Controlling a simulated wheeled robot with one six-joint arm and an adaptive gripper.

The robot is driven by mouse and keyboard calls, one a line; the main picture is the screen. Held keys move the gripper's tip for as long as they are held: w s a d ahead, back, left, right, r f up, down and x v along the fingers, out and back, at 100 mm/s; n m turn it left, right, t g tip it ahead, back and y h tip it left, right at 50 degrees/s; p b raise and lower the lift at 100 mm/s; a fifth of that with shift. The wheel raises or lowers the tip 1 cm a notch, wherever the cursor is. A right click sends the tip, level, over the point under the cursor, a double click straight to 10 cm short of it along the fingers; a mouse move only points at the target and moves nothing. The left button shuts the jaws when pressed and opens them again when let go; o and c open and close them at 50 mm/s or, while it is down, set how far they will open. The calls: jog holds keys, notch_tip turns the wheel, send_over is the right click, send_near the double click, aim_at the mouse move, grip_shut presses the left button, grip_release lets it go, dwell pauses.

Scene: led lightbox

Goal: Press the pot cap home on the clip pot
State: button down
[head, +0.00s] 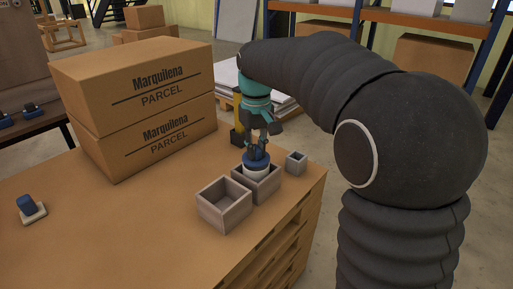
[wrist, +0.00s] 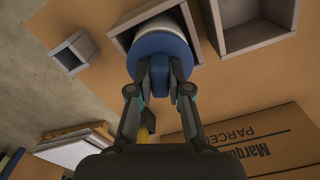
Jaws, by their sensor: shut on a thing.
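The pot cap (head: 257,160) is blue with a raised grip on top. The clip pot (head: 256,174) is white and stands in a grey open box near the table's right side. My gripper (head: 256,147) points down and is shut on the cap's grip. In the wrist view my gripper (wrist: 162,78) has a finger on each side of the blue cap (wrist: 158,50). The cap is at the mouth of the white pot (wrist: 172,22), apparently in line with it. The cap hides the rim, so I cannot tell whether it is fully seated.
An empty grey box (head: 224,205) stands beside the pot's box (head: 268,185). A small grey box (head: 296,162) is to the right, near the table edge. Two stacked parcels (head: 140,100) stand at the back left. A blue and white object (head: 30,208) lies far left.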

jog(key=shift+f+b, duration=0.45)
jog(key=shift+f, duration=0.45)
jog(key=c, duration=1)
grip_release()
notch_tip(320, 180, up, 12)
jog(key=shift+r, duration=0.1)
